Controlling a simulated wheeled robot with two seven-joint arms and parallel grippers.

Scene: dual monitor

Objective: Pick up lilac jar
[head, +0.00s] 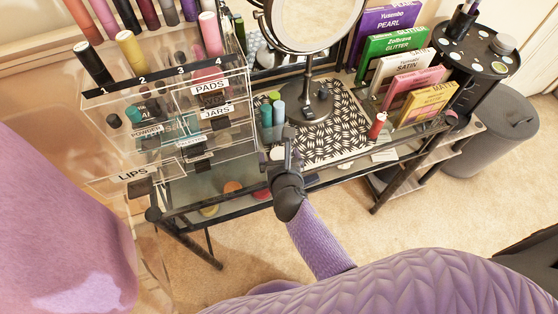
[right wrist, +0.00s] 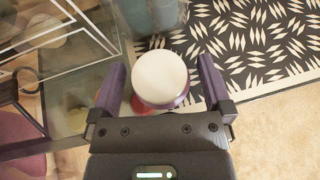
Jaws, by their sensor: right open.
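The lilac jar (right wrist: 160,80) has a round white lid and a purple side, and I see it from above in the right wrist view. It stands between the two fingers of my right gripper (right wrist: 163,74), which is open, with a small gap visible on each side. In the head view my right gripper (head: 287,147) is at the front of the table, beside the clear drawer organizer; it largely hides the jar there. My left gripper is not in view.
Blue and green bottles (head: 272,113) stand just behind the jar. The clear organizer (head: 165,135) is close on the left. A patterned mat (head: 335,145) bears a round mirror (head: 310,18) and a red bottle (head: 377,126). Colored boxes (head: 400,75) stand at right.

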